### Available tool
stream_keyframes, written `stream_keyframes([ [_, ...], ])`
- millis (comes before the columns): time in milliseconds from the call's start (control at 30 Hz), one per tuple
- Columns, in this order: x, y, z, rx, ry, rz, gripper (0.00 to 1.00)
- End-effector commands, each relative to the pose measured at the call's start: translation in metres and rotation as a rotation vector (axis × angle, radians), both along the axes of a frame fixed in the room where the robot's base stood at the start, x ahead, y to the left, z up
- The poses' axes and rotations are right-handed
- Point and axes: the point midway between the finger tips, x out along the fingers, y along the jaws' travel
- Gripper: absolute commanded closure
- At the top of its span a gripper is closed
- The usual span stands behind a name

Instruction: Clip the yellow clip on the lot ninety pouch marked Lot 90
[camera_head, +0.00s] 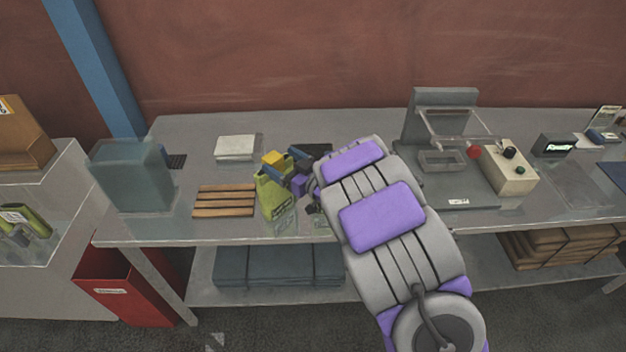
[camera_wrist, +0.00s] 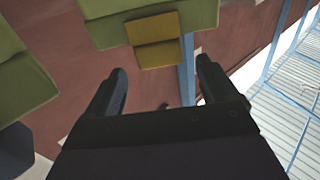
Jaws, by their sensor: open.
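The yellow clip (camera_head: 273,158) is at the top of a green pouch (camera_head: 268,190) on the table, left of my gripper (camera_head: 297,160) in the head view. In the wrist view the yellow clip (camera_wrist: 160,52) overlaps the edge of a green pouch (camera_wrist: 105,30), just beyond my fingertips. My gripper (camera_wrist: 160,75) is open, with nothing between its fingers. I cannot tell how firmly the clip grips the pouch. The lot marking is too small to read, and my arm hides part of the area behind.
A slatted wooden rack (camera_head: 224,200) lies left of the pouch. A translucent bin (camera_head: 133,175) stands farther left, and a white stack (camera_head: 235,148) lies behind the rack. A sealing machine (camera_head: 440,150) and control box (camera_head: 509,166) stand to the right. A red bin (camera_head: 125,290) is below.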

Motion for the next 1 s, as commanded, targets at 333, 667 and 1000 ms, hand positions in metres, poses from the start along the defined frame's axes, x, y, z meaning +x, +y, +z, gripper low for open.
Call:
stream_keyframes([
  [333, -0.057, -0.056, 0.001, -0.003, 0.003, -0.004, 0.14],
  [667, -0.084, -0.082, -0.002, 0.0, 0.013, -0.008, 0.14],
  [1000, -0.094, -0.088, -0.001, -0.001, 0.001, -0.001, 0.14],
])
